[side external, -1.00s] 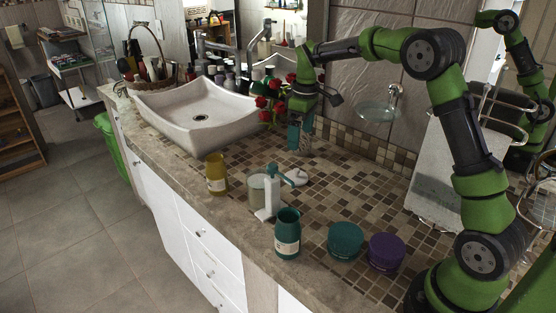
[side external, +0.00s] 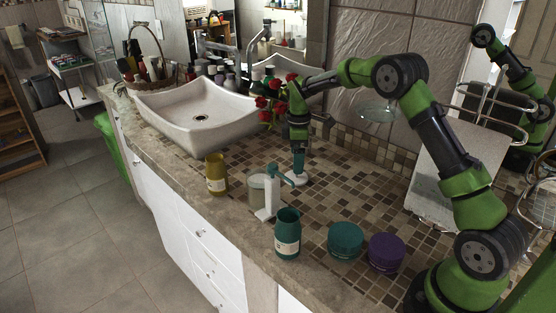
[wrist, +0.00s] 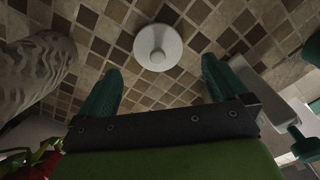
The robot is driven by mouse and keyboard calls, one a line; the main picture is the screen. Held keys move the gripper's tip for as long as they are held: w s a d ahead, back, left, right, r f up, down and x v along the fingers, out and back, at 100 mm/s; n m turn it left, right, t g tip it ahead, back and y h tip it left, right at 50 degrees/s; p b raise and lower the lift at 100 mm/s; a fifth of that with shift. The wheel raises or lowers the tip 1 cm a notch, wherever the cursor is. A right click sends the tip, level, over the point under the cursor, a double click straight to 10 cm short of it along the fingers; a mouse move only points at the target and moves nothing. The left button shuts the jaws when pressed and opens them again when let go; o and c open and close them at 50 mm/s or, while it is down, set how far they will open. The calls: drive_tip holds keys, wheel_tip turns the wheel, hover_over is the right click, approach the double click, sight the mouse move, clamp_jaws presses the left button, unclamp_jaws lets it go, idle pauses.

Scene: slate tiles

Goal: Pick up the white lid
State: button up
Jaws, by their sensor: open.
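The white lid (wrist: 158,47) is a small round disc with a knob in its middle. It lies flat on the tiled counter, knob up. In the side external view the lid (side external: 297,180) shows just below my gripper (side external: 298,166), which hides part of it. In the wrist view my gripper (wrist: 157,85) is open, with its two green fingers wide apart. The lid lies ahead of the fingertips, roughly centred between them. Nothing is between the fingers. I cannot tell exactly how high the fingertips are above the lid.
A white pump dispenser with a teal head (side external: 268,195) and a glass jar stand close in front of the lid. A yellow bottle (side external: 216,175), a teal bottle (side external: 287,235), a teal jar (side external: 345,241) and a purple jar (side external: 385,252) stand around. Red roses (side external: 272,97) and a sink (side external: 200,115) are behind.

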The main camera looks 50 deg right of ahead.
drive_tip(key=shift+w+d+f, duration=0.1)
drive_tip(key=shift+d+f, duration=0.05)
drive_tip(key=shift+f, duration=2.85)
drive_tip(key=c, duration=0.9)
drive_tip(key=shift+c, duration=0.2)
drive_tip(key=shift+r, duration=0.1)
